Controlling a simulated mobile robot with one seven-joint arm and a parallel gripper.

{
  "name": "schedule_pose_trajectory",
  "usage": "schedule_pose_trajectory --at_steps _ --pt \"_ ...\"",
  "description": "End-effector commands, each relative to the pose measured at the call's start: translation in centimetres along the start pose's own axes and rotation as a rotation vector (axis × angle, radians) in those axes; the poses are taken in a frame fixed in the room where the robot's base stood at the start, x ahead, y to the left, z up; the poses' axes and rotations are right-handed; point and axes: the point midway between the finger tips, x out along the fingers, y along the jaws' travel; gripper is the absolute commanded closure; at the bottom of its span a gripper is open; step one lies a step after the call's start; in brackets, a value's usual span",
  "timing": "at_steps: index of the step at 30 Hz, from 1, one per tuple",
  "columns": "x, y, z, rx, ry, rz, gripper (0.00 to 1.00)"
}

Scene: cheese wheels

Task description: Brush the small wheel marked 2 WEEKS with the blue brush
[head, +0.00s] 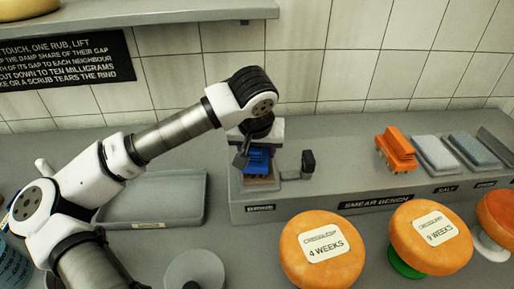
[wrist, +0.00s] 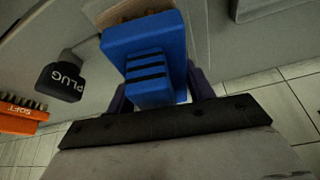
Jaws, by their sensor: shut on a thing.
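The blue brush (head: 258,160) is at the left end of the smear bench, over a tan patch in a bay there. My gripper (head: 256,152) is shut on it from above. In the wrist view the brush (wrist: 147,55) sits between the dark fingers, with a tan surface just past it; I cannot tell whether they touch. No label reading 2 WEEKS shows. The orange wheels in view are marked 4 WEEKS (head: 322,262) and 9 WEEKS (head: 432,247); another wheel (head: 498,212) is cut off at the right edge, its label out of view.
A dark plug (head: 308,163) stands right of the brush; the wrist view shows its PLUG label. An orange brush (head: 396,150) and grey pads (head: 437,155) lie further right on the smear bench (head: 345,185). A grey tray (head: 150,205) is at left. A shelf hangs above.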

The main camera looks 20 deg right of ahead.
Motion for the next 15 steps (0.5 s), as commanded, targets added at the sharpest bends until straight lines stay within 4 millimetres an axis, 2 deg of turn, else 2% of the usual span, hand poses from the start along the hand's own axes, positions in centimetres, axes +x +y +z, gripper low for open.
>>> schedule_pose_trajectory --at_steps 11,15 --pt "0.16 0.05 0.20 0.003 -0.007 0.000 0.69" --pt "-0.52 0.02 -0.13 0.002 -0.005 -0.001 0.69"
